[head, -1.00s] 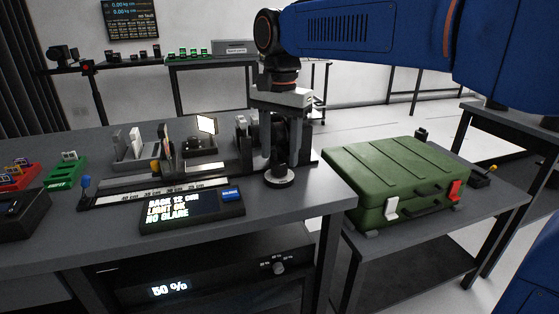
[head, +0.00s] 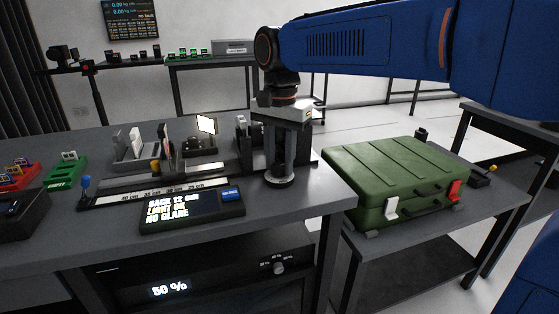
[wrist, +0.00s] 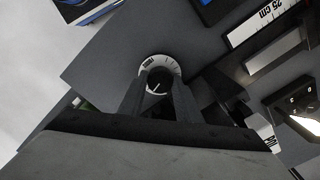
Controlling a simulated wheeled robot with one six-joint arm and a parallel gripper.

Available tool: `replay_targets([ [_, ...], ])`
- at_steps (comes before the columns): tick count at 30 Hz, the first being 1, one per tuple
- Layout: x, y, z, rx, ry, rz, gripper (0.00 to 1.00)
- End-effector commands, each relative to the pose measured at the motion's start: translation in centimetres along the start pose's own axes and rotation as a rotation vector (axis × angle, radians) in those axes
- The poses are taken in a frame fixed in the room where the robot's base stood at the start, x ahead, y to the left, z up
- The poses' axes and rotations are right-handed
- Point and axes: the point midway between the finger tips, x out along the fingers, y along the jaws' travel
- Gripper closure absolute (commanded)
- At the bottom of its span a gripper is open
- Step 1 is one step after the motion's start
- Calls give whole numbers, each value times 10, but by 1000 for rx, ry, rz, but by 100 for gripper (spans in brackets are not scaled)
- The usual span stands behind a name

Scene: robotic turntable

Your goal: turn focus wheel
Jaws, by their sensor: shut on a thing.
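The focus wheel is a dark upright knob with a pale, marked dial ring (head: 279,181) at its foot. It stands near the right front corner of the dark bench. My gripper (head: 280,165) points straight down over it, with its fingers around the knob and shut on it. In the wrist view the focus wheel (wrist: 160,80) shows between the two fingertips (wrist: 159,100), with a white pointer line on its top and tick marks on the ring. Part of the ring and the knob's sides are hidden by the fingers.
Left of the wheel is a rail with a centimetre scale (head: 150,194) and a display (head: 190,208) reading "BACK 12 cm, LIGHT OK, NO GLARE". A bright panel (head: 207,125) stands behind. A green case (head: 395,175) lies on the lower table to the right.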

Motion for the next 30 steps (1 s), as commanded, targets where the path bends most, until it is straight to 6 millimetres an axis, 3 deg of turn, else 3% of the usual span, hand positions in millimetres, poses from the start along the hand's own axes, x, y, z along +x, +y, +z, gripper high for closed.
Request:
replay_targets([
  [11, 0, 0, 0, -155, -3, -1, 92],
  [30, 0, 0, 0, -749, -13, -1, 92],
])
